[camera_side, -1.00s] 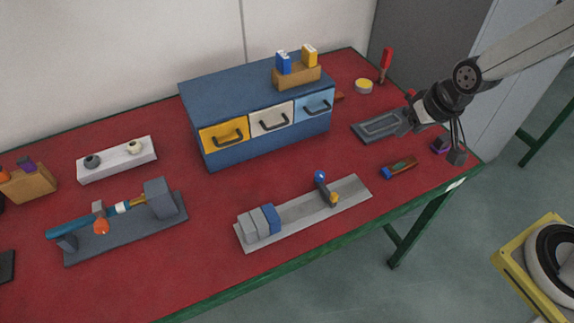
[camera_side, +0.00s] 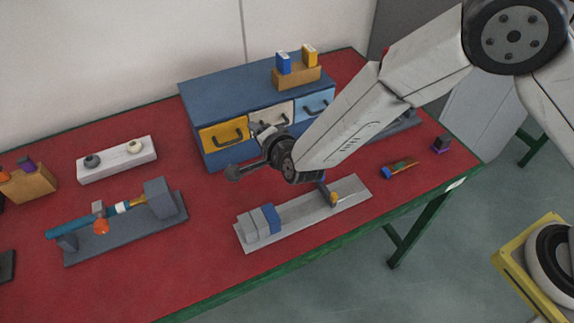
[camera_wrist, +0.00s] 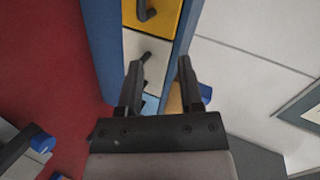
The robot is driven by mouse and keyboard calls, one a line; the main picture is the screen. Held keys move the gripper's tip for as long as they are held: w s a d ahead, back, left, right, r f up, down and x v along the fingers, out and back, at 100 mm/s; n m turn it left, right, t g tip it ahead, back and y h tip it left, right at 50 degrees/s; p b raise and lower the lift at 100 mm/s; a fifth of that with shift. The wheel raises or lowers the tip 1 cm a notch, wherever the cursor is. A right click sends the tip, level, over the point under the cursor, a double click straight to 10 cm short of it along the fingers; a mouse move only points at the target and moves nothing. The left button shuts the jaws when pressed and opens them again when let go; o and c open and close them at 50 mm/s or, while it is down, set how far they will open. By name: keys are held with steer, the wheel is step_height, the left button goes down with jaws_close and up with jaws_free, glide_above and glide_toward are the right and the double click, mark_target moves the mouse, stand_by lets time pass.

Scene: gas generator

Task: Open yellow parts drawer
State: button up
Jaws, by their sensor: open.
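The yellow drawer (camera_side: 224,136) is the left one of three in the blue cabinet (camera_side: 217,97). It looks shut, with a dark bar handle (camera_side: 229,136) on its front. In the wrist view the yellow drawer (camera_wrist: 167,14) is at the top edge, and its handle (camera_wrist: 147,11) is partly cut off. My gripper (camera_side: 257,127) is open in front of the cabinet, appearing over the white drawer (camera_side: 284,110) in the side view. In the wrist view my gripper (camera_wrist: 160,66) appears below the yellow drawer, with nothing seen between its fingers.
The light blue drawer (camera_side: 315,104) is at the right. A wooden block (camera_side: 297,77) with a blue and a yellow item stands on the cabinet. A grey fixture plate (camera_side: 295,213) lies below my arm.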

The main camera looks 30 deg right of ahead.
mark_target(232, 143)
steer(key=s+a+f+m+t+h, duration=0.1)
steer(key=s+a+f+m+t, duration=0.1)
steer(key=a, duration=0.3)
steer(key=shift+s+f+m, duration=0.2)
steer(key=shift+f+m, duration=0.3)
steer(key=shift+m, duration=0.4)
steer(key=shift+w, duration=0.2)
steer(key=shift+x, duration=3.75)
jaws_close()
